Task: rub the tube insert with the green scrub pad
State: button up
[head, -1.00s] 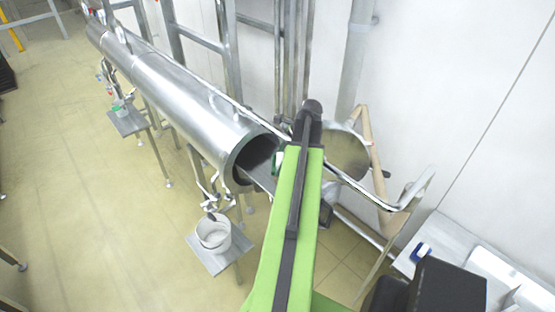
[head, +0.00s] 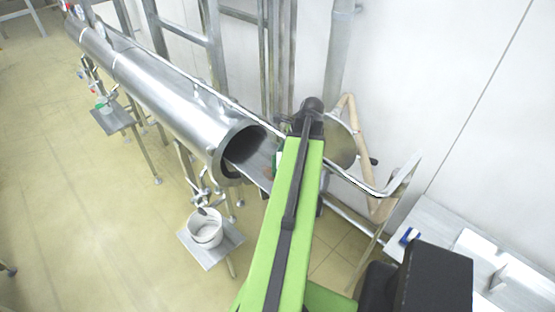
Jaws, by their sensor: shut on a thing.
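The tube insert (head: 256,168) looks like a grey metal sheet in the open mouth of the large steel tube, sticking out toward my arm. My arm hides its right end. A small green and white edge, which looks like the green scrub pad (head: 278,160), shows just left of my arm, beside the sheet's outer end. My gripper (head: 282,161) is mostly hidden behind my green arm and is shut on the pad. I cannot tell whether the pad touches the sheet.
The steel tube (head: 150,92) runs to the upper left. A round steel lid (head: 340,145) stands open on the right, near a bent handrail (head: 375,190). A white bucket (head: 206,230) sits on a small shelf below the tube mouth. A metal table (head: 440,235) is at the right.

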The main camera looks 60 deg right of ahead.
jog(key=shift+r, duration=0.1)
notch_tip(320, 180, up, 6)
jog(key=p, duration=0.6)
dwell(0.3)
